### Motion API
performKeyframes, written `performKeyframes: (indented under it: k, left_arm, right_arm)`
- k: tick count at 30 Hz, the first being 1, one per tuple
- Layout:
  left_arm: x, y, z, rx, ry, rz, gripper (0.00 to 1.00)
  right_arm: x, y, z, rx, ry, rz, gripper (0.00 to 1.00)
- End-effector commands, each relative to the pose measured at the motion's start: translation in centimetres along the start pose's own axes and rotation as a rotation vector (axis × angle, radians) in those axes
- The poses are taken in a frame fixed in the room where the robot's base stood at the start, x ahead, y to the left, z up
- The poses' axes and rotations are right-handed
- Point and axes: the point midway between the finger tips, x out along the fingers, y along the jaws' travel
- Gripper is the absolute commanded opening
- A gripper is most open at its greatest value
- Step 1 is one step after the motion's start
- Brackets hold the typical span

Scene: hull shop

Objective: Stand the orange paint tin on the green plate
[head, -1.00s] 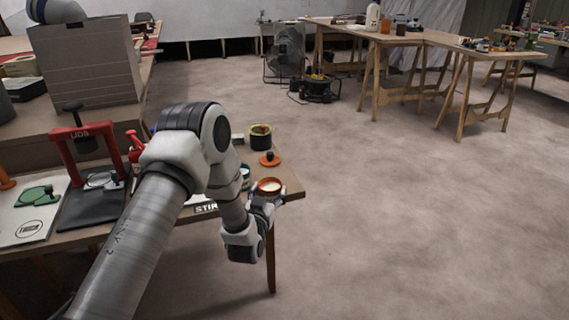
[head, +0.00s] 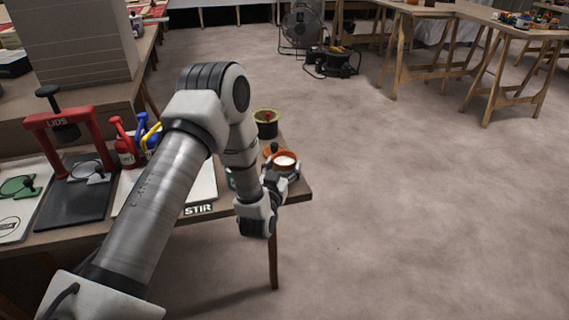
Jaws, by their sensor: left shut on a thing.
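The orange paint tin (head: 292,168), open with white inside, is at the right end of the near bench. My left gripper (head: 280,174) is shut on it and holds it upright, seemingly just above the bench top. An orange lid with a dark knob (head: 270,151) lies right behind the tin, partly hidden by it. My right gripper is not in view.
On the bench (head: 296,193) stand a red press marked LIDS (head: 60,120), a red bottle (head: 123,150), blue and yellow handled items, and an olive-rimmed dark pot (head: 266,126). My left arm hides the bench's middle, including most of a teal item (head: 231,180).

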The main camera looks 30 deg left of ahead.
Motion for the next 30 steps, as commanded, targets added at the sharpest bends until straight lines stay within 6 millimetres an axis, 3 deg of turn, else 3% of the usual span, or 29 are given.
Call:
performKeyframes:
  k: [1, 2, 3, 15, 25, 30]
  left_arm:
    - [0.0, 0.0, 0.3, 0.000, 0.001, 0.000, 0.23]
    - [0.0, 0.0, 0.2, 0.000, 0.000, 0.000, 0.79]
    - [0.0, 0.0, 0.2, 0.000, 0.000, 0.000, 0.94]
    - [0.0, 0.0, 0.3, -0.001, 0.002, 0.000, 0.94]
    - [-6.3, 0.0, 0.0, 0.001, -0.003, 0.002, 0.94]
    - [-7.8, 0.0, 0.0, 0.000, -0.001, 0.002, 0.99]
  right_arm:
    - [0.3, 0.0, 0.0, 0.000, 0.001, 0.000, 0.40]
    - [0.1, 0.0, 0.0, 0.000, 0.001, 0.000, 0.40]
    - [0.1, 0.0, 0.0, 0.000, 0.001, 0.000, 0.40]
    - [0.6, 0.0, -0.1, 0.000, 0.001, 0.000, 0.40]
    - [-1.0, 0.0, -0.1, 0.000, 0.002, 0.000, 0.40]
    - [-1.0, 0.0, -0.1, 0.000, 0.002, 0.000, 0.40]
